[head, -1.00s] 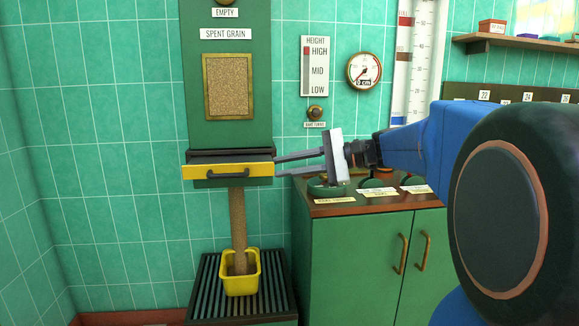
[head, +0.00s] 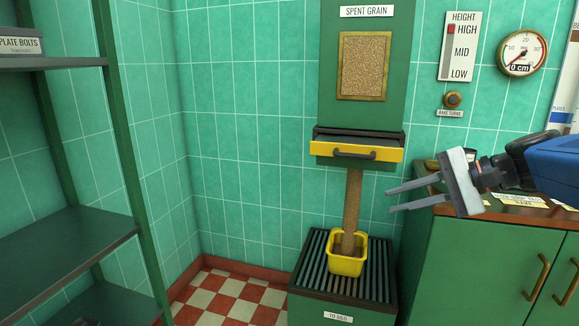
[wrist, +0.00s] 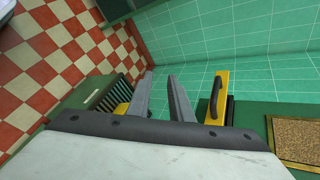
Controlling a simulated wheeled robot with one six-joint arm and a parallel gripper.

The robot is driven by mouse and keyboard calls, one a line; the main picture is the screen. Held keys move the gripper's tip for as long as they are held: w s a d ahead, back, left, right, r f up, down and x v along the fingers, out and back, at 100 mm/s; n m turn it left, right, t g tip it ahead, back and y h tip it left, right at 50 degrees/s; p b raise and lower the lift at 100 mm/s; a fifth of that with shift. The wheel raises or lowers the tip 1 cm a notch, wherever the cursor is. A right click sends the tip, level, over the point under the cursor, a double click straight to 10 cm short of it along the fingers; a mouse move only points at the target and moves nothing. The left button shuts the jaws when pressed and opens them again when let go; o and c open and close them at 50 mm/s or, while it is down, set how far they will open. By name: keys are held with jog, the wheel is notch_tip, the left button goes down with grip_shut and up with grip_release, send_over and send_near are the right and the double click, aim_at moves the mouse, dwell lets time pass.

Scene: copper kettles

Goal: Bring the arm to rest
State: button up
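My gripper (head: 388,201) is in the head view, right of the spent grain chute and in front of the green cabinet. Its two fingers point left with a gap between them and nothing in it. In the wrist view the fingers (wrist: 160,98) also stand apart. The yellow chute flap (head: 362,151) with its dark handle is on the green panel (head: 362,25), clear of the fingertips. A column of grain (head: 352,205) runs from under the flap into a yellow bucket (head: 345,265) on a slatted stand. The flap also shows in the wrist view (wrist: 217,97).
The green cabinet (head: 480,275) with labelled controls on top stands right, close behind my gripper. A dark green shelf rack (head: 60,245) stands left. Tiled floor (head: 228,295) lies open between rack and slatted stand (head: 305,262). A height scale (head: 459,46) and dial hang on the wall.

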jog(key=s+a+f+n+g+h, duration=0.25)
jog(key=s+f+n+h, duration=0.25)
jog(key=s+f, duration=0.65)
jog(key=s+d+f+n+h, duration=0.5)
jog(key=s+f+n, duration=0.1)
jog(key=f, duration=0.2)
jog(key=shift+s+d+f+t, duration=0.15)
jog(key=shift+s+d+t, duration=0.1)
jog(key=shift+t, duration=0.2)
